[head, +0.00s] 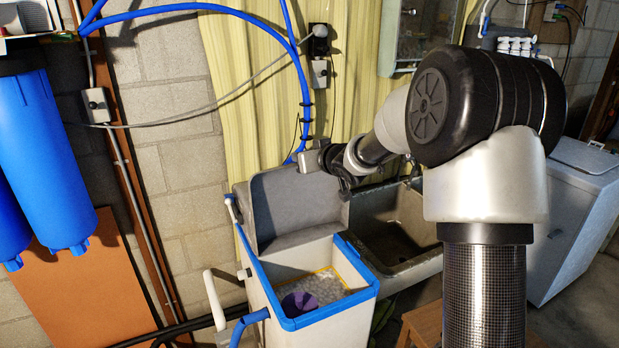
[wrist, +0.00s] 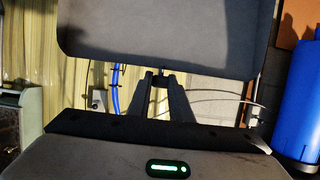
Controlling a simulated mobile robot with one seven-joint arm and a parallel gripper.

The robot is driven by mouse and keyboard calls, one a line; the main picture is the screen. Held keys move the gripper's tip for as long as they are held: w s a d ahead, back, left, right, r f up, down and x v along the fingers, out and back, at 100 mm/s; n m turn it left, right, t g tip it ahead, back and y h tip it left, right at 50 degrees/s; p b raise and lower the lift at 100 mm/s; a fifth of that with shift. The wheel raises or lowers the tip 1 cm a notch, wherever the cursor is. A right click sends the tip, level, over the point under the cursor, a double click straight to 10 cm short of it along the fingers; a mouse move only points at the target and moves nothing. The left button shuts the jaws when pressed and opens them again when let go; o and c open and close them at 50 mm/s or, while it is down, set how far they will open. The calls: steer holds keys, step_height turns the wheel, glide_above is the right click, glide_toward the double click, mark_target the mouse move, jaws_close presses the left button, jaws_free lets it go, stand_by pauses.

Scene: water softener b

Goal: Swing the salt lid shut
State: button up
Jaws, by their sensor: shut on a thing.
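The grey salt lid (head: 300,200) stands raised and tilted back at the rear of the white salt bin with its blue rim (head: 355,296). The bin's mouth is open, with pale salt (head: 315,287) and a purple round thing (head: 298,304) inside. My gripper (head: 344,188) is at the lid's upper right edge in the head view. In the wrist view the lid (wrist: 165,40) fills the top, and my gripper's fingertips (wrist: 160,80) are closed together on its edge. The exact contact is dark and small.
A stone sink (head: 400,225) stands right beside the bin. Blue hoses (head: 303,100) run behind the lid. Blue filter housings (head: 48,160) hang at the left. A white pipe (head: 215,300) stands at the bin's left side. A grey appliance (head: 570,215) is at the right.

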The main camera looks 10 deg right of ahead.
steer(key=shift+s+d+f+b, duration=0.2)
steer(key=shift+s+d, duration=0.1)
steer(key=shift+s, duration=0.6)
steer(key=shift+s+d+f+b, duration=0.15)
steer(key=shift+s+d, duration=0.15)
steer(key=shift+s, duration=0.55)
steer(key=shift+s+d+f+b, duration=0.1)
steer(key=shift+s+d+f, duration=0.15)
steer(key=shift+s, duration=0.65)
steer(key=s+d+f+b, duration=0.2)
steer(key=s+f, duration=0.2)
steer(key=s, duration=0.3)
steer(key=shift+s+d, duration=0.25)
steer(key=shift+d, duration=0.05)
steer(key=s+d+f+b, duration=0.2)
steer(key=s+f+b, duration=0.2)
steer(key=s+f, duration=0.2)
